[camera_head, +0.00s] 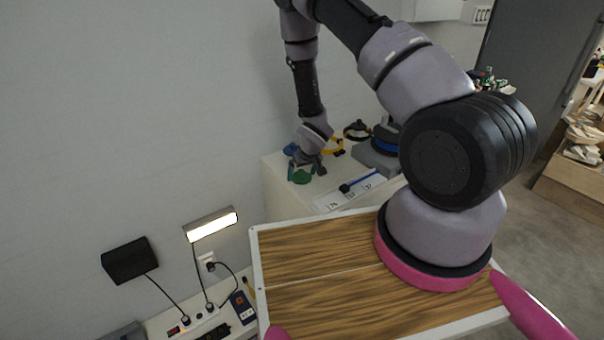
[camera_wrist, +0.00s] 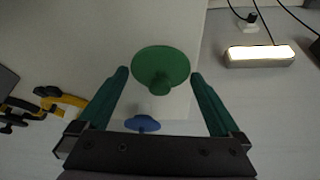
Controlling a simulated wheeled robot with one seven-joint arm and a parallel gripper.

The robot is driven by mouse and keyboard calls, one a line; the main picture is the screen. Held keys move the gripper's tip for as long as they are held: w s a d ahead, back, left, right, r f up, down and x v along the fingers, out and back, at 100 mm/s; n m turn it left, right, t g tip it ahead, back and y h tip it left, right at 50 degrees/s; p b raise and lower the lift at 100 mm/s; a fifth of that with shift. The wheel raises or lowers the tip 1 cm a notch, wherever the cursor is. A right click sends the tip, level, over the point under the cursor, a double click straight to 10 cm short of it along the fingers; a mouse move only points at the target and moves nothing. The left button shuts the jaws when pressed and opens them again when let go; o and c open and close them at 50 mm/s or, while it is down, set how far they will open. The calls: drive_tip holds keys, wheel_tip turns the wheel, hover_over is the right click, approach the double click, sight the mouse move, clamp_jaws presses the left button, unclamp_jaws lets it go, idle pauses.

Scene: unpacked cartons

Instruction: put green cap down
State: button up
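The green cap (camera_head: 301,177) is a round disc with a small knob, at the near left part of a white cabinet top (camera_head: 282,187). In the wrist view the green cap (camera_wrist: 161,62) lies between the tips of my gripper (camera_wrist: 160,74), its knob pointing towards the palm. The two green fingers are spread wide, with a narrow gap on the left and almost none on the right of the cap. My gripper (camera_head: 306,168) is low over the cabinet top in the head view. I cannot tell whether the cap touches the surface.
A blue cap (camera_head: 291,149) is just behind, also seen in the wrist view (camera_wrist: 143,123). A yellow clamp (camera_head: 334,146), a blue-handled tool (camera_head: 361,181) and a numbered white strip (camera_head: 345,196) lie to the right. A lit lamp (camera_head: 212,224) is on the wall at left.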

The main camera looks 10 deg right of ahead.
drive_tip(key=s+d+r+m, duration=0.1)
drive_tip(key=s+d+r, duration=0.15)
drive_tip(key=r, duration=0.95)
drive_tip(key=s+d+r+m+t, duration=0.1)
drive_tip(key=s+d+r+m, duration=0.15)
drive_tip(key=r, duration=1.05)
drive_tip(key=s+d+r, duration=0.1)
drive_tip(key=s+r, duration=0.2)
drive_tip(key=r, duration=0.9)
drive_tip(key=s+r+m+t+y, duration=0.1)
drive_tip(key=s+r+m, duration=0.2)
drive_tip(key=s+r, duration=1.4)
drive_tip(key=s, duration=0.2)
drive_tip(key=shift+s+a+r, duration=0.2)
drive_tip(key=shift+s, duration=0.1)
drive_tip(key=shift+d, duration=0.1)
